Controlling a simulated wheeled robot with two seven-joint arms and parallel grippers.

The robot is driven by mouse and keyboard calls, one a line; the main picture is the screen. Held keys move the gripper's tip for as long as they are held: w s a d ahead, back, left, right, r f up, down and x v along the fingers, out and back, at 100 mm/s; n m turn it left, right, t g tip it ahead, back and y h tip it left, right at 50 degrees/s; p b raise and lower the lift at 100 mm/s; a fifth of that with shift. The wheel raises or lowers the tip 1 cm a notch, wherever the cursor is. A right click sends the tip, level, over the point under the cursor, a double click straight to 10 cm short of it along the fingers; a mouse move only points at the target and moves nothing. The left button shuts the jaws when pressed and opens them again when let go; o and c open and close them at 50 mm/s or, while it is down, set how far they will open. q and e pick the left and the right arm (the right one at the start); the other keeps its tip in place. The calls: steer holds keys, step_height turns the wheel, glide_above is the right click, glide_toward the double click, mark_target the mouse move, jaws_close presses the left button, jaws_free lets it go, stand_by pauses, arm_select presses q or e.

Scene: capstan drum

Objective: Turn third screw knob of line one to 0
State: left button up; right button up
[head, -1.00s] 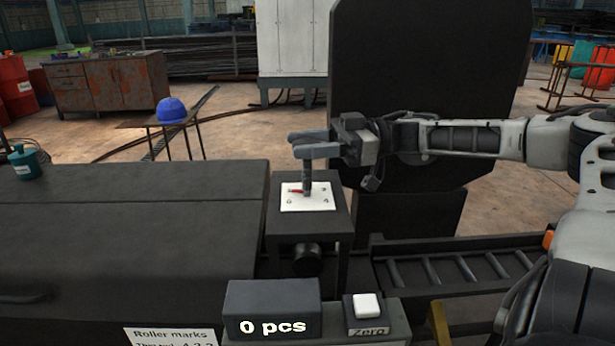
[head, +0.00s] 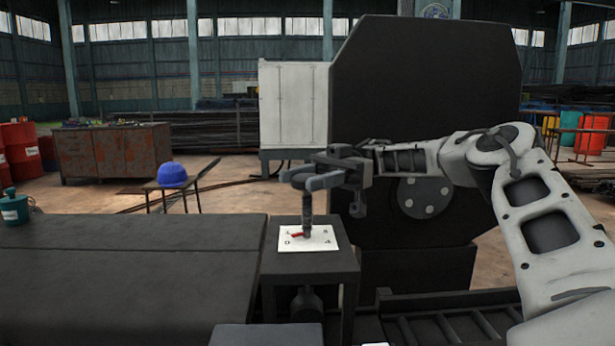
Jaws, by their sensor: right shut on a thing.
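A white square plate (head: 325,243) with small dark marks at its corners lies on top of a dark stand. A dark upright handle (head: 307,217) rises from the plate's middle, with a red pointer (head: 298,235) at its foot aimed to the left. My right gripper (head: 308,183) reaches in from the right and is shut on the handle's upper end, above the plate. The corner marks are too small to read surely. I cannot tell any screw knobs arranged in lines. My left gripper is out of view.
A large dark panel (head: 425,90) stands behind my right arm. A roller track (head: 430,325) runs at lower right. A blue helmet (head: 172,175) sits on a stool behind.

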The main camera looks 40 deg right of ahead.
steer(key=shift+n+g, duration=0.4)
steer(key=shift+g, duration=0.2)
steer(key=shift+f, duration=0.1)
steer(key=o, duration=1)
steer(key=shift+c, duration=0.2)
